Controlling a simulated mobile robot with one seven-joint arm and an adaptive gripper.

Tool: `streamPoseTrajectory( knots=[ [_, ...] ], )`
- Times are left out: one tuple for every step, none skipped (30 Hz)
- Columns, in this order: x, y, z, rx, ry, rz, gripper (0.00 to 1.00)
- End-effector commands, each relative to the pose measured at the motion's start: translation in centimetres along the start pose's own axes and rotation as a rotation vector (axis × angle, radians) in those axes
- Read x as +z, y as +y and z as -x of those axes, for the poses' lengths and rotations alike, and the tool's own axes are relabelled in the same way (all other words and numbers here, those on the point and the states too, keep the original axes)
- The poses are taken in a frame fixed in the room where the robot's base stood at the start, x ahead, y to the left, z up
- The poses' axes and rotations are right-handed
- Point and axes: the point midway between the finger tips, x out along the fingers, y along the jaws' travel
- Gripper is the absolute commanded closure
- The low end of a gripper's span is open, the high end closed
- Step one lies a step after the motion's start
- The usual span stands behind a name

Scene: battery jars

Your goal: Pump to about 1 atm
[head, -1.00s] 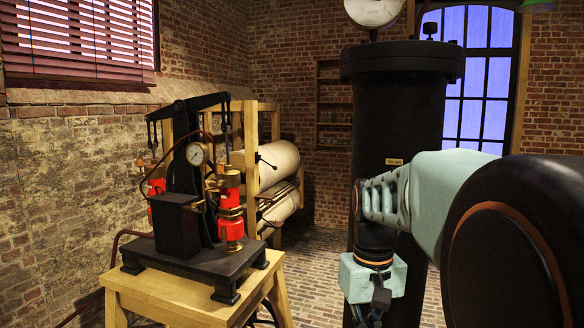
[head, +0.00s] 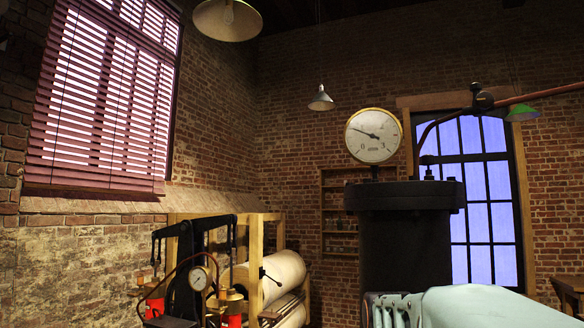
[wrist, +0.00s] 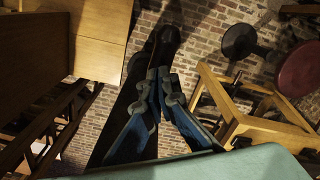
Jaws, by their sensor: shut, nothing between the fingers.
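The large round gauge (head: 373,136) has a white dial and brass rim and stands on top of the black tank (head: 405,240) in the head view. Its needle points left and slightly up, between the 0 at lower left and the 3 at lower right. The black pump (head: 186,275) with its rocking beam is at lower left, its base cut off by the frame. My gripper (wrist: 160,76) is shut and empty in the wrist view, above the brick floor.
A wooden frame with cream rolls (head: 277,275) stands behind the pump. In the wrist view a wooden stool-like frame (wrist: 240,118) is at right and wooden furniture (wrist: 98,40) at upper left. Brick floor (wrist: 205,45) shows between them.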

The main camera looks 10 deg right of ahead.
Motion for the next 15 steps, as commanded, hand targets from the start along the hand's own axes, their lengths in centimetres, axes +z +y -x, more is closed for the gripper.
streamPoseTrajectory(
  knots=[
    [0.0, 0.0, -1.0, 0.000, -0.002, 0.000, 1.00],
    [0.0, 0.0, -1.5, 0.000, -0.002, 0.000, 1.00],
    [0.0, 0.0, -2.3, 0.000, -0.002, 0.000, 1.00],
    [0.1, 0.0, -2.8, -0.001, -0.003, 0.000, 1.00],
    [0.1, 0.0, -3.3, -0.001, -0.003, 0.000, 1.00],
    [0.1, 0.0, -4.0, -0.001, -0.003, 0.000, 1.00],
    [0.1, 0.0, -4.5, -0.001, -0.003, 0.000, 1.00],
    [0.1, 0.0, -4.9, 0.000, -0.002, 0.000, 1.00],
    [0.1, 0.0, -5.6, 0.000, -0.002, 0.000, 1.00],
    [0.0, 0.0, -6.0, 0.000, -0.002, 0.000, 1.00],
    [0.1, 0.0, -6.5, 0.000, -0.002, 0.000, 1.00],
    [0.1, 0.0, -7.2, 0.000, -0.002, 0.000, 1.00],
    [0.1, 0.0, -7.7, 0.000, -0.002, 0.000, 1.00],
    [0.1, 0.0, -8.1, 0.000, -0.002, 0.000, 1.00],
    [0.1, 0.0, -8.8, 0.000, -0.002, 0.000, 1.00]
  ],
)
